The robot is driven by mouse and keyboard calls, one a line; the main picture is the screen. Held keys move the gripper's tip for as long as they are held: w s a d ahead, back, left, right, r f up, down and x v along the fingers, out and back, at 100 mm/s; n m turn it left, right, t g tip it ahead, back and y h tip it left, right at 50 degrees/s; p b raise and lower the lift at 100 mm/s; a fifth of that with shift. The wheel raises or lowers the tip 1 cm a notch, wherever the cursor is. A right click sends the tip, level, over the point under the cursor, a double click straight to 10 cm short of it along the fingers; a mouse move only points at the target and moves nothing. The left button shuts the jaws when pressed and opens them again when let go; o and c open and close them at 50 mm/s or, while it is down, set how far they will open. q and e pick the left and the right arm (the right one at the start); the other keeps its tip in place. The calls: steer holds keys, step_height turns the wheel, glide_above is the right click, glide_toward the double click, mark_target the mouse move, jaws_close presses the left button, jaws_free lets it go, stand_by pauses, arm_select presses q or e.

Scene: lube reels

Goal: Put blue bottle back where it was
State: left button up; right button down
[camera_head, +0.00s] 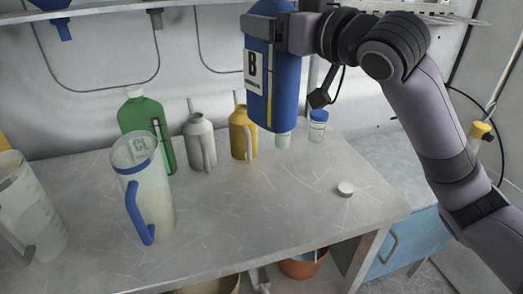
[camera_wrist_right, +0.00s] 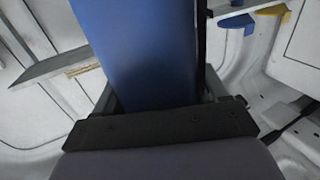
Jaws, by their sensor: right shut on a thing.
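The blue bottle (camera_head: 269,90), with a white label marked B, is held upright by my right gripper (camera_head: 275,35) above the back of the worktable. In the right wrist view the blue bottle (camera_wrist_right: 140,50) fills the middle between the jaws of my right gripper (camera_wrist_right: 160,105). The bottle's base overlaps the view of a small jar behind it, and I cannot tell the exact height of the gap to the table. My left gripper is not in view.
On the worktable (camera_head: 230,215) stand a green bottle (camera_head: 141,115), a grey oil can (camera_head: 199,140), a yellow oil can (camera_head: 240,132), a clear jug with a blue handle (camera_head: 140,190), a blue-lidded jar (camera_head: 318,125) and a small white cap (camera_head: 345,189). The table's front middle is clear.

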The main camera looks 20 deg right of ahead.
step_height(320, 180, down, 20)
steer(key=b, duration=0.1)
steer(key=shift+r+b, duration=0.15)
steer(key=shift+b, duration=0.25)
steer(key=shift+s, duration=0.1)
steer(key=shift+f, duration=0.2)
steer(key=shift+c, duration=0.2)
jaws_free()
steer(key=shift+r, duration=0.1)
steer(key=b+v, duration=0.2)
steer(key=v, duration=1)
steer(key=shift+d, duration=0.1)
